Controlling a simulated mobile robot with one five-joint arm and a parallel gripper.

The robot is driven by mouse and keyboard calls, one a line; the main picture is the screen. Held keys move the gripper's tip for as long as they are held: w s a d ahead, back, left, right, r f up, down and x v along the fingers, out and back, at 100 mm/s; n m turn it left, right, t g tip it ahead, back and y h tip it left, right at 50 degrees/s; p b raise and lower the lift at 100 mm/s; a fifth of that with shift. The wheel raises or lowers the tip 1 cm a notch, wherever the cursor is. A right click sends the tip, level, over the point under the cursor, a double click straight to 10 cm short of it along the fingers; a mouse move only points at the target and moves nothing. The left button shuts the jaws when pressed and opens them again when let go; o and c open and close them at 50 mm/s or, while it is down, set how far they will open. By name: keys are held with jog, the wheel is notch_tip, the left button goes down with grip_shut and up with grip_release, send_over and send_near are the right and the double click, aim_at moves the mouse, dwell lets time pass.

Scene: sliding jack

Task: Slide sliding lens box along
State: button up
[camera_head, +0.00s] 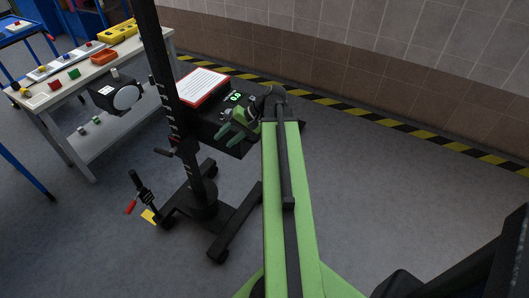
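The lens box (104,91) is a black box with a round pale lens on its right side. It sits high, just left of the tall black column (170,85); how it joins the column is hard to see. My gripper (229,136) is at the end of my green arm, to the right of the column and apart from the lens box. Its two green fingers point down-left with a gap between them, and nothing shows between them. The column partly blocks the space between gripper and box.
A black shelf (200,126) with a red-edged sheet (203,85) and green display (235,97) lies behind the gripper. A workbench (70,93) with coloured parts stands left. The column's wheeled base (203,199) has legs spreading out. Floor at right is clear to the tiled wall.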

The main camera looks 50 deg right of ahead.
jog(key=s+d+f+m+t+b, duration=0.2)
jog(key=s+d+f+b, duration=0.15)
jog(key=d, duration=0.25)
jog(key=s+d+f+m+t+b, duration=0.1)
jog(key=s+d+f+t+b, duration=0.2)
jog(key=d, duration=0.4)
jog(key=s+d+m+t+h+b, duration=0.35)
jog(key=s+d+b, duration=0.35)
jog(key=s+d, duration=0.4)
jog(key=shift+t+y, duration=0.25)
jog(key=b+x, duration=0.1)
jog(key=x, duration=0.5)
jog(key=b+x, duration=0.1)
jog(key=x, duration=0.5)
jog(key=r+b+x, duration=0.1)
jog(key=x, duration=0.5)
jog(key=shift+w+b, duration=0.1)
jog(key=shift+b, duration=0.3)
grip_shut()
